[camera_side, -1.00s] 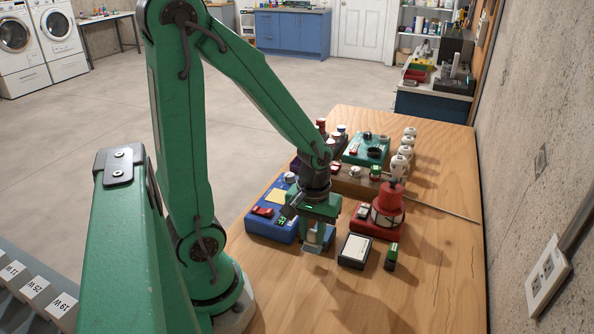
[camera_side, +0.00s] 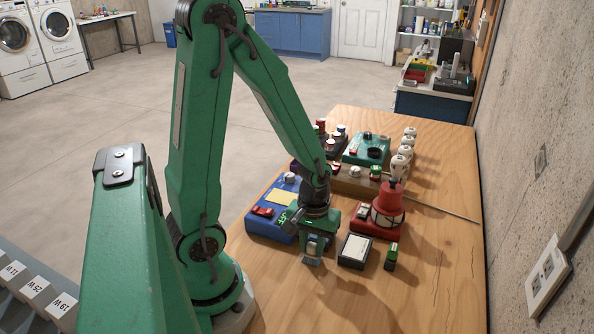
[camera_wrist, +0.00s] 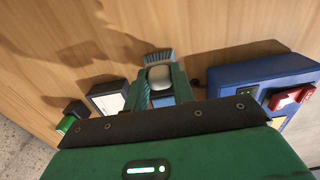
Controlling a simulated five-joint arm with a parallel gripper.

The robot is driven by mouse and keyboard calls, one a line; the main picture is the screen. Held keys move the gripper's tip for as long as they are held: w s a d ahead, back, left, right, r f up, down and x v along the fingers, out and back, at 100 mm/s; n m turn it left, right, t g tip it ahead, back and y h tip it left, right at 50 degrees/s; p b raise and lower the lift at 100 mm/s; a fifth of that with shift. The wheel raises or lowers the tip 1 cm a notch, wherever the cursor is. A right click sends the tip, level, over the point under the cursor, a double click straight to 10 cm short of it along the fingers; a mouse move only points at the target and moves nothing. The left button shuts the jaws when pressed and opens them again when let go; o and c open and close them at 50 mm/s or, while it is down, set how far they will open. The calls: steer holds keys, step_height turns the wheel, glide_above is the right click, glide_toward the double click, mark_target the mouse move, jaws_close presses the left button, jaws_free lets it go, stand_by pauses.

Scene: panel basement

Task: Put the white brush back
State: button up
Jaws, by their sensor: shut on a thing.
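My gripper (camera_wrist: 160,80) is shut on the white brush (camera_wrist: 159,75) in the wrist view. The brush's rounded pale body sits between the fingers, and a grey-blue bristle end (camera_wrist: 158,56) points away from me. In the side view my gripper (camera_side: 313,249) is low over the front of the wooden table, between the blue box and the white-topped box. The brush is small and mostly hidden by the fingers there. I cannot tell whether it touches the table.
A blue box (camera_side: 256,226) with a red switch stands left of my gripper. A white-topped dark box (camera_side: 355,249), a small green-and-black block (camera_side: 391,258) and a red lantern-like device (camera_side: 387,206) are to the right. The front of the table (camera_side: 370,305) is clear.

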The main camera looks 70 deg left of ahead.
steer(key=o, duration=1)
steer(key=shift+f, duration=0.1)
steer(key=shift+c, duration=0.2)
step_height(320, 180, up, 12)
stand_by(0.3)
steer(key=shift+r, duration=0.25)
step_height(320, 180, up, 9)
steer(key=m+t, duration=0.5)
steer(key=m, duration=0.3)
glide_above(312, 244)
steer(key=s+d, duration=0.1)
steer(key=d, duration=0.3)
steer(key=shift+s+d+r+m+t, duration=0.3)
steer(key=shift+s+d+r+m, duration=0.1)
steer(key=shift+m, duration=0.1)
